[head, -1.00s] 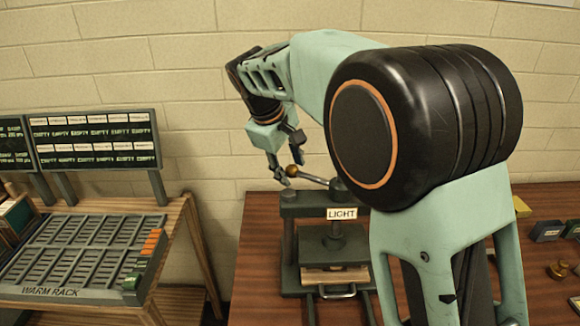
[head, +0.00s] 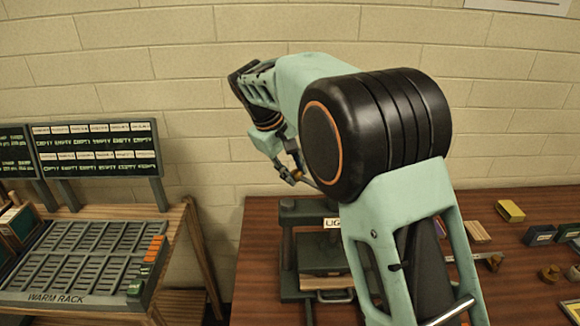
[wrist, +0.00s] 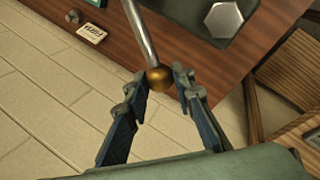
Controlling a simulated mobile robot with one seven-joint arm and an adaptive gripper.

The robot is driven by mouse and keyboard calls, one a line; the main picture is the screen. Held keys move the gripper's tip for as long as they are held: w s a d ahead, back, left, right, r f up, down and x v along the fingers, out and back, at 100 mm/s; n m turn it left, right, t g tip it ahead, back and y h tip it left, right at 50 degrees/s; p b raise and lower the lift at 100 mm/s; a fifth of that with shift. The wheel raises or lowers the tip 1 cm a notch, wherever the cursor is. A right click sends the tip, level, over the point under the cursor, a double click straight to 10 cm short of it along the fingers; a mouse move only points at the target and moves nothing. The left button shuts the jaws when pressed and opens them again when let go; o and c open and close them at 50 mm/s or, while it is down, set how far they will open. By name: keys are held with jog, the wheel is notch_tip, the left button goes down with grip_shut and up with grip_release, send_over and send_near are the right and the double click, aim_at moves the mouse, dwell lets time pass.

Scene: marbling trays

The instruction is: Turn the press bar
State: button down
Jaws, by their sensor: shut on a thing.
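The press (head: 288,222) stands on the brown table, with a "LIGHT" sign on its front, partly hidden by my arm. In the head view my gripper (head: 292,172) is above the left part of the press, and my arm hides most of the bar.
The warm rack (head: 60,299) stands on a wooden table at the left, with a display board (head: 97,175) behind it. A gap separates the two tables. A yellow block (head: 510,210) and small items lie at the right. A brick wall is close behind.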

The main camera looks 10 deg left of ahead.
jog(key=shift+w+d+m, duration=0.25)
jog(key=shift+w+m, duration=0.05)
jog(key=shift+w, duration=0.1)
jog(key=c, duration=1.6)
grip_release()
jog(key=v, duration=1.2)
jog(key=shift+a, duration=0.15)
